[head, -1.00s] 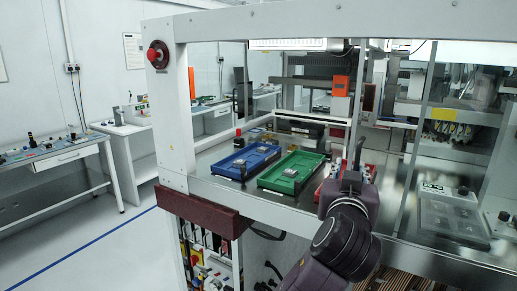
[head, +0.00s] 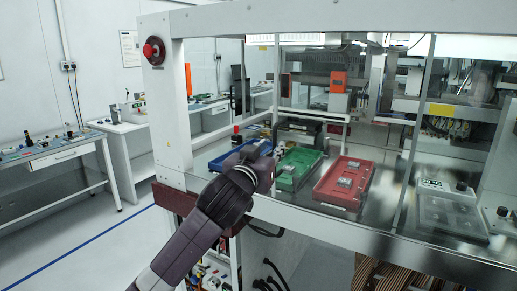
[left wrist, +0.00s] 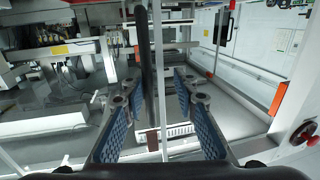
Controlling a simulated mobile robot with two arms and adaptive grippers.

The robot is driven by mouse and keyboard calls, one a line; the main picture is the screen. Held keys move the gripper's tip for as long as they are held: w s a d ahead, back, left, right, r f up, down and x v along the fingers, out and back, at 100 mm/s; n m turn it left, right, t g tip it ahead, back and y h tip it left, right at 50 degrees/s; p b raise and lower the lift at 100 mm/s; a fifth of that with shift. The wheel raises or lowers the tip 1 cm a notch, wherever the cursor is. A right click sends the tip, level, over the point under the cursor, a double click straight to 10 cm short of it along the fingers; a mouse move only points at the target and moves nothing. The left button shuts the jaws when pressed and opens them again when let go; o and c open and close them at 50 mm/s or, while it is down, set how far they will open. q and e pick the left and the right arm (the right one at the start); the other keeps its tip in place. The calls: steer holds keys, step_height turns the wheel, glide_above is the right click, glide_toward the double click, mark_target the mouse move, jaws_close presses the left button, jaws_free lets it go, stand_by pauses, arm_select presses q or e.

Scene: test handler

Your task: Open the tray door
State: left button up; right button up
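The tray door is hard to make out in the head view because the machine's front looks clear. My left gripper (head: 277,143) is in front of the machine, over the gap between the blue and green trays. In the left wrist view my left gripper (left wrist: 160,115) is open, its two blue-padded fingers apart. A dark upright bar (left wrist: 147,55), which looks like a handle, shows between the fingers. I cannot tell whether it touches them. My right gripper is not in view.
Inside the machine lie a blue tray (head: 222,163), partly behind my left arm, a green tray (head: 298,172) and a red tray (head: 343,184). A red stop button (head: 150,50) is on the left post. Benches (head: 60,158) stand at the left; the floor before them is clear.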

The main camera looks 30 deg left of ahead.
arm_select(q)
steer(key=a, duration=0.3)
steer(key=shift+w+a, duration=0.1)
steer(key=shift+a, duration=0.15)
steer(key=s+d, duration=0.1)
steer(key=s, duration=0.8)
stand_by(0.7)
stand_by(0.4)
